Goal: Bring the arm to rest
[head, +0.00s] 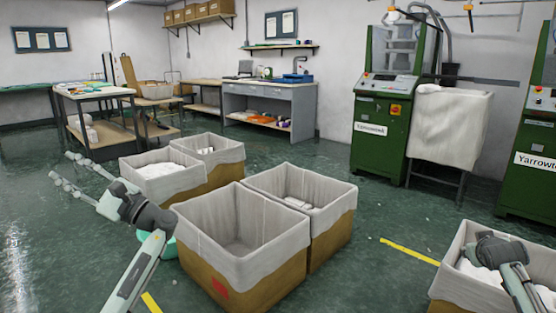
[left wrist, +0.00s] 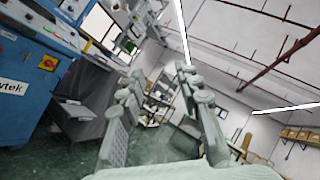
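My left gripper (head: 61,167) is out to the left in the head view, above the floor and left of the bins. Its fingers point up and left, spread apart. In the left wrist view the two fingers (left wrist: 160,72) stand apart with nothing between them. My right arm comes in at the lower right, its wrist over a cloth-lined bin (head: 453,285) holding white pieces (head: 482,271). The fingers of my right gripper are hidden behind the wrist, so its opening and any contact with the white pieces cannot be made out.
Cloth-lined bins (head: 205,270) stand close right of my left arm; a teal object (head: 170,247) is partly hidden behind it. Green machines (head: 381,130) and a workbench (head: 268,108) stand farther back. The left wrist view shows a blue machine (left wrist: 35,75). Left floor is open.

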